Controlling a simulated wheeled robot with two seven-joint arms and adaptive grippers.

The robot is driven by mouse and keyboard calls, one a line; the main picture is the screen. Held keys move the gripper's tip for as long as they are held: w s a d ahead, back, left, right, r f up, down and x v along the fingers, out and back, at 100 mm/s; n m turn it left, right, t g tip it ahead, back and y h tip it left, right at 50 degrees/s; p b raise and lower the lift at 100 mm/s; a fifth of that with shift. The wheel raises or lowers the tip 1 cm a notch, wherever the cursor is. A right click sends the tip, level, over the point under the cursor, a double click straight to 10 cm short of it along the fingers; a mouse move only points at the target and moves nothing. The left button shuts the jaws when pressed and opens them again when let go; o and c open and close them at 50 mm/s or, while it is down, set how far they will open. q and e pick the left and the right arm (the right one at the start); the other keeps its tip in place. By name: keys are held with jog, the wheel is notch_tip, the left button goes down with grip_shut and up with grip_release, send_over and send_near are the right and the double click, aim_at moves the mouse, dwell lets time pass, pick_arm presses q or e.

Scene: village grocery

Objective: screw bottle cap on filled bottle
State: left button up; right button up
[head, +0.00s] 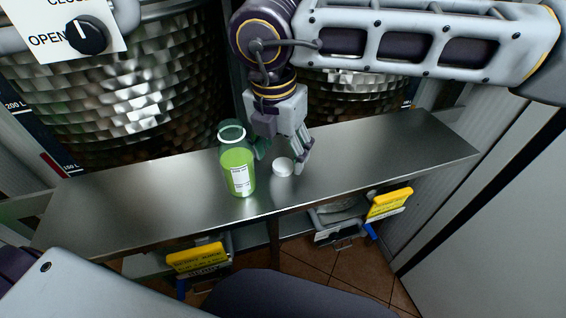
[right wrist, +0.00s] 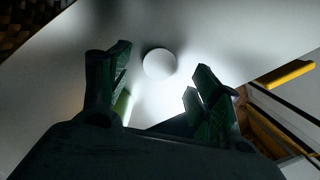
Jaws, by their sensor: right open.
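A clear bottle filled with green liquid (head: 238,170) stands upright on the metal shelf (head: 370,160); its mouth shows no cap. A round white cap (head: 283,167) lies on the shelf just right of the bottle. In the right wrist view the cap (right wrist: 159,63) lies beyond and between the fingertips, and a sliver of the green bottle (right wrist: 122,104) shows beside the left finger. My right gripper (head: 282,156) is open and empty above the shelf, its fingers on either side of the cap, apart from it. My left gripper is not in view.
Large hammered metal tanks (head: 130,100) stand behind the shelf. An open/close knob (head: 87,35) is at upper left. Yellow tags (head: 390,203) hang below the shelf's front edge. The shelf is clear left and right of the bottle and cap.

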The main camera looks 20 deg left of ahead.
aim_at(282, 167)
jog(key=shift+w+f, duration=0.15)
jog(key=shift+f, duration=0.8)
jog(key=shift+w+f, duration=0.1)
jog(key=shift+f, duration=0.4)
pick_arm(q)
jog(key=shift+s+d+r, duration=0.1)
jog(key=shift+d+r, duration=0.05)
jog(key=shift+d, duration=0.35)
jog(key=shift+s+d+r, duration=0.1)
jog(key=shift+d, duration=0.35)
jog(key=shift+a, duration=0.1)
pick_arm(e)
jog(key=shift+c, duration=0.6)
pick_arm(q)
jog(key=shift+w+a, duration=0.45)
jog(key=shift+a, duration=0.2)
pick_arm(e)
jog(key=c, duration=0.7)
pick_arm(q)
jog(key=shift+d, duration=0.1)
